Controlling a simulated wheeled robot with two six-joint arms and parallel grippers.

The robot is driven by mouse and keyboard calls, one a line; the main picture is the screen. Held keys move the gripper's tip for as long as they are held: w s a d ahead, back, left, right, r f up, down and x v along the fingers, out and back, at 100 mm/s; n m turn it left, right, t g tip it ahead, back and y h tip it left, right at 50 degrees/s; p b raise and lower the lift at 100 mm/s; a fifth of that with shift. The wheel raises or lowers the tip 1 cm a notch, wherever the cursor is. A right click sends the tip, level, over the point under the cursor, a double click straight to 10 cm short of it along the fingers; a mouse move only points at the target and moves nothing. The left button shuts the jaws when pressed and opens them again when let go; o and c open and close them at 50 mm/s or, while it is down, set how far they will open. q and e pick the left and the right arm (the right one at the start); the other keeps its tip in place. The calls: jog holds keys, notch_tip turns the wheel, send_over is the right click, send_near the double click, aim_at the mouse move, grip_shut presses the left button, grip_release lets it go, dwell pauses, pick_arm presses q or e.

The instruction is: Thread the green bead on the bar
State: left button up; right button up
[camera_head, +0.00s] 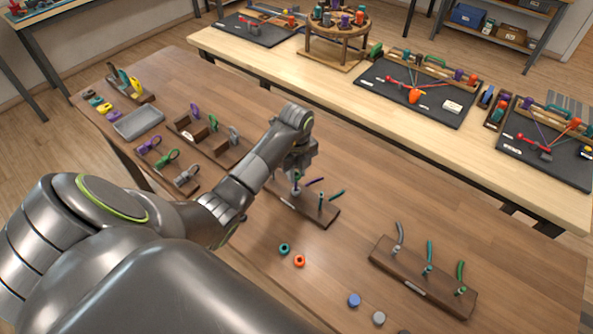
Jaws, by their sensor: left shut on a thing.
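My left gripper (297,170) is low over a wooden board with upright pegs (310,207) in the middle of the table. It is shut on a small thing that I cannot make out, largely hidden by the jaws. Below the jaws stands a peg with a green-teal piece by it. A purple cord and a teal cord stick up from the same board. A teal-green ring bead (285,249) lies on the table in front of the board, next to an orange ring bead (299,260). I cannot tell which part is the bar. My right gripper is out of view.
A second board with cords (424,280) stands to the right. A blue bead (354,299) and a grey bead (379,318) lie near the front. Holders with coloured clips and a grey tray (138,122) are at the left. A light workbench (350,105) runs behind.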

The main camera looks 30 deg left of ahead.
pick_arm(q)
jog(key=shift+f+b, duration=0.55)
jog(key=shift+f, duration=0.25)
dwell(0.4)
jog(key=o, duration=1.4)
jog(key=shift+r+p, duration=2.6)
jog(key=shift+r, duration=0.45)
jog(key=shift+d+f, duration=0.1)
